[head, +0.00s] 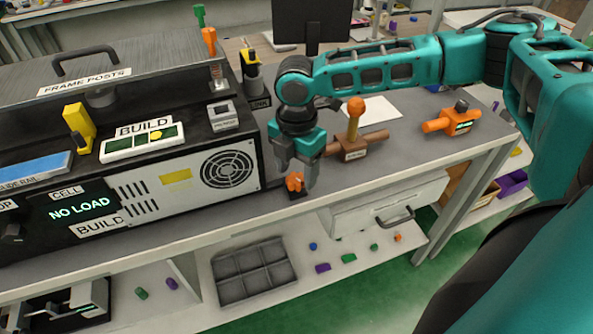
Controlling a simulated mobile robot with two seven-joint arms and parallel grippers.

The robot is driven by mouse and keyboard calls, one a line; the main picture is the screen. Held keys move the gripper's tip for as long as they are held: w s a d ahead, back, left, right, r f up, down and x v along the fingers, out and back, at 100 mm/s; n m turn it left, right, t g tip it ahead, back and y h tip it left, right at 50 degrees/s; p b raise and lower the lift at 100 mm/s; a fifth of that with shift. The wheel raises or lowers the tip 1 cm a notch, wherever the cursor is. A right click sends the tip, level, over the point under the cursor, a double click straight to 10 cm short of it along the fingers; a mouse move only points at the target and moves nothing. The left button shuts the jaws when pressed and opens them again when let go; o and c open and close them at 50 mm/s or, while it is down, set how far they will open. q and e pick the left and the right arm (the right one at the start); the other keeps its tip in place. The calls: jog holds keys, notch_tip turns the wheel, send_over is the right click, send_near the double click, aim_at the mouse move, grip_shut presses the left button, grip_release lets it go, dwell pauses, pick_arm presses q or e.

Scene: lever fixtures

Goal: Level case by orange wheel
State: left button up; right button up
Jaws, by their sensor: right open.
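The black and silver case (215,168) fills the left of the bench, with a fan grille and a display reading NO LOAD. A white strip with a green window (150,139) marked BUILD sits on its top. A small orange wheel (294,182) stands on a dark base at the bench's front edge, beside the case's right end. My right gripper (297,172) points down at the wheel, its fingers parted on either side of it or just above; contact cannot be told. The fingers partly hide the wheel. My left gripper is out of view.
A wooden fixture with an orange-knobbed lever (354,118) stands right of my gripper. An orange cylinder device (450,122) lies farther right. A yellow-and-black lever (251,70) stands behind the case. A grey divided tray (255,272) sits on the lower shelf.

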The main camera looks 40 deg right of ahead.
jog(key=shift+f, duration=0.65)
jog(key=c, duration=1)
jog(key=shift+c, duration=0.2)
